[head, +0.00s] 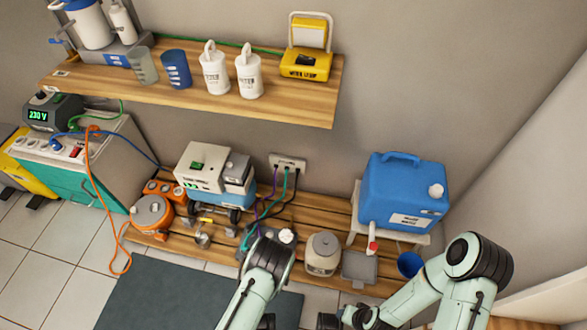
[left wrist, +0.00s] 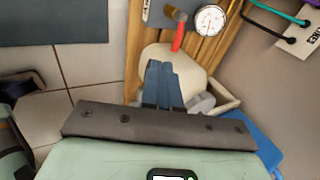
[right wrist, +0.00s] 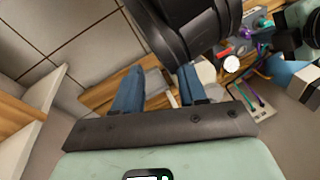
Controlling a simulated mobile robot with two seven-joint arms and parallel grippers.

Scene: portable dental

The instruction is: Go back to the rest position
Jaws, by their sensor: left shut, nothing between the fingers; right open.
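My left gripper (left wrist: 162,85) shows in the left wrist view with its two blue fingers together and nothing between them. Below and behind its fingers is a beige canister (left wrist: 195,65). In the head view my left arm rises from the bottom middle beside that canister (head: 323,252), and its fingers are hidden there. My right gripper (right wrist: 159,90) shows in the right wrist view with its blue fingers apart and nothing between them. In the head view my right arm bends at the lower right, and its fingers cannot be made out.
An orange pot (head: 152,214) and a white machine (head: 200,165) stand left. A wall shelf (head: 190,97) holds bottles. A dark mat (head: 160,290) lies in front.

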